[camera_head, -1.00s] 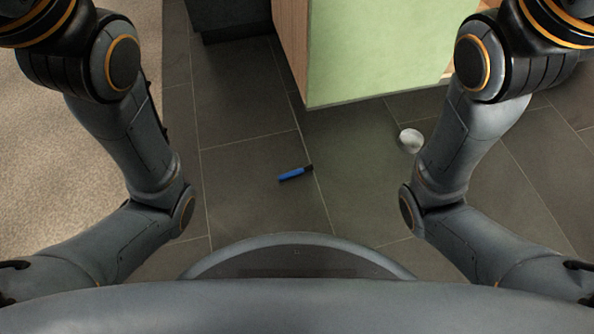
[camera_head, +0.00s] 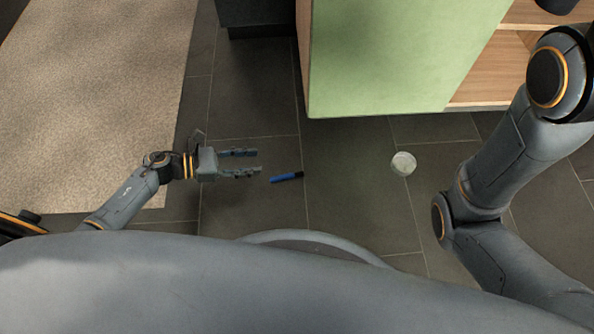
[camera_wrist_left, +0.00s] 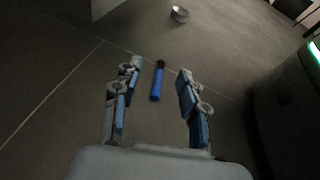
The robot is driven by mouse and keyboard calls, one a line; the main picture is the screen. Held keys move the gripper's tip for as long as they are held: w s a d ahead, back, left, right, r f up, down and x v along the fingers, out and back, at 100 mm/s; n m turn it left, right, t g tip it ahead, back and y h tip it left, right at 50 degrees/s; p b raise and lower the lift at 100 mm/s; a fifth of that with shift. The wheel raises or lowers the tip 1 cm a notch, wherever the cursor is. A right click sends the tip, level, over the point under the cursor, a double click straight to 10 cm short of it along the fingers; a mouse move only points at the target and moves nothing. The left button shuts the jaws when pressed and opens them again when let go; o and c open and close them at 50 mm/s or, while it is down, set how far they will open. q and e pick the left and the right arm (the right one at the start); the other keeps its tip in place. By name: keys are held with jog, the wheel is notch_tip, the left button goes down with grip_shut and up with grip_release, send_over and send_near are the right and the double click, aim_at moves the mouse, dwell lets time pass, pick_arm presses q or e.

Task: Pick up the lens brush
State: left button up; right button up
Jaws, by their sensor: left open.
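The lens brush (camera_head: 287,177) is a small blue stick with a black end, lying on the dark tiled floor. My left gripper (camera_head: 258,163) is open and low over the floor, just left of the brush, with its fingers pointing at it. In the left wrist view the brush (camera_wrist_left: 157,82) shows between the two open fingers (camera_wrist_left: 158,88), its black end pointing away. Nothing is held in the fingers. My right gripper is not in view; only my right arm shows at the right.
A round pale object (camera_head: 403,163) lies on the floor to the right of the brush; it also shows in the left wrist view (camera_wrist_left: 180,14). A green-sided wooden cabinet (camera_head: 395,60) stands behind. A beige rug (camera_head: 95,80) is at the left. The floor around the brush is clear.

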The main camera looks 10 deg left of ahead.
pick_arm(q)
jog(key=shift+m+g+y, duration=0.4)
jog(key=shift+g+y, duration=0.1)
jog(key=f, duration=0.1)
jog(key=s+a+f, duration=0.1)
jog(key=s+f, duration=0.1)
jog(key=shift+s+a+f, duration=0.2)
jog(key=shift+s+a, duration=0.05)
jog(key=b, duration=0.4)
send_near(292, 174)
jog(key=x, duration=0.2)
jog(key=shift+w+d+f, duration=0.1)
jog(key=shift+d+f, duration=0.15)
jog(key=shift+f, duration=0.05)
jog(key=shift+w+d+f, duration=0.15)
jog(key=shift+w+d, duration=0.05)
jog(key=shift+d, duration=0.25)
jog(key=b+x, duration=0.3)
jog(key=x, duration=0.1)
jog(key=shift+d+f, duration=0.1)
jog(key=shift+w+d, duration=0.2)
jog(key=shift+d, duration=0.2)
grip_shut()
